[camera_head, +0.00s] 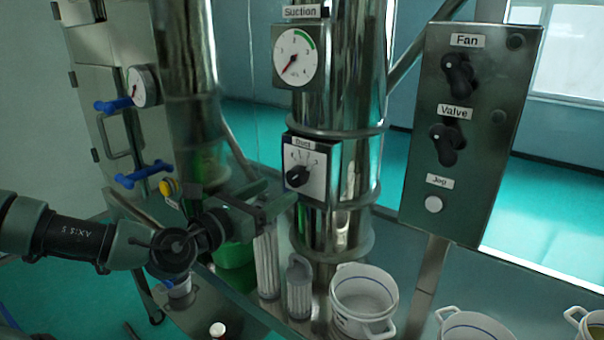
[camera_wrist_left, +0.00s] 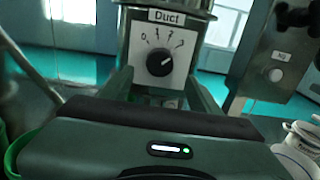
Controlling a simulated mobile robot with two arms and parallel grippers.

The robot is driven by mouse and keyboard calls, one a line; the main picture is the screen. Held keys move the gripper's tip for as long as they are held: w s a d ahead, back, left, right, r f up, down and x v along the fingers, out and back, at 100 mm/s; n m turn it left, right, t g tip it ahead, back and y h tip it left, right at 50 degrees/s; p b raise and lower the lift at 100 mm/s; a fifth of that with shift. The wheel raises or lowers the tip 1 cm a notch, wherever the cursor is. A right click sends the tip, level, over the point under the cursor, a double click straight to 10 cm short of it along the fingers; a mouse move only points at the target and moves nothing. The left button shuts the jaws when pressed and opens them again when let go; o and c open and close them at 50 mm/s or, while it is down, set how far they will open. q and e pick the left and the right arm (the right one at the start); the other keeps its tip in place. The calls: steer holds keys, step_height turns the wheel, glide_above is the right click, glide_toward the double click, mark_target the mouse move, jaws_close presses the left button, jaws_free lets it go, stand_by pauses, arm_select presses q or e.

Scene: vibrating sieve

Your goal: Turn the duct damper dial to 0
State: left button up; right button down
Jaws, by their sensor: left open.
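The duct damper dial is a black round knob (camera_head: 298,176) on a white square plate labelled "Duct", fixed to the metal pipe. In the left wrist view the dial (camera_wrist_left: 160,62) faces me, with numbers from 0 on the left in an arc above it. A small light mark on the knob appears to point to the upper right, away from 0. My left gripper (camera_head: 277,197) is open just left of the dial plate in the head view. In the wrist view its two fingers stand apart below and to either side of the knob, with nothing between them. My right gripper is not in view.
A Suction gauge (camera_head: 295,55) sits above the dial. A control panel (camera_head: 470,195) with Fan and Valve knobs and a Jog button stands at right. White pots (camera_head: 364,300) and clear cylinders (camera_head: 267,265) stand below, near the gripper. A green container (camera_head: 235,255) is beneath my left arm.

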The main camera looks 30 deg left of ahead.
mark_target(292, 180)
arm_select(q)
steer(key=shift+w+r+p, duration=0.2)
steer(key=shift+w+p, duration=0.25)
steer(key=shift+p, duration=0.05)
steer(key=shift+w+r+p, duration=0.2)
steer(key=shift+w+p, duration=0.25)
steer(key=shift+p, duration=0.05)
steer(key=w+p, duration=0.2)
steer(key=w, duration=0.1)
steer(key=shift+d, duration=0.1)
steer(key=shift+w+p, duration=0.35)
steer(key=shift+p, duration=0.15)
steer(key=shift+w+d+f, duration=0.1)
steer(key=shift+w+f, duration=0.1)
steer(key=shift+w, duration=0.25)
steer(key=shift+w+f, duration=0.1)
steer(key=shift+w, duration=0.05)
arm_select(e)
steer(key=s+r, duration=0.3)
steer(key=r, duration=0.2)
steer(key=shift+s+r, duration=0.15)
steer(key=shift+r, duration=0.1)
arm_select(q)
jaws_close()
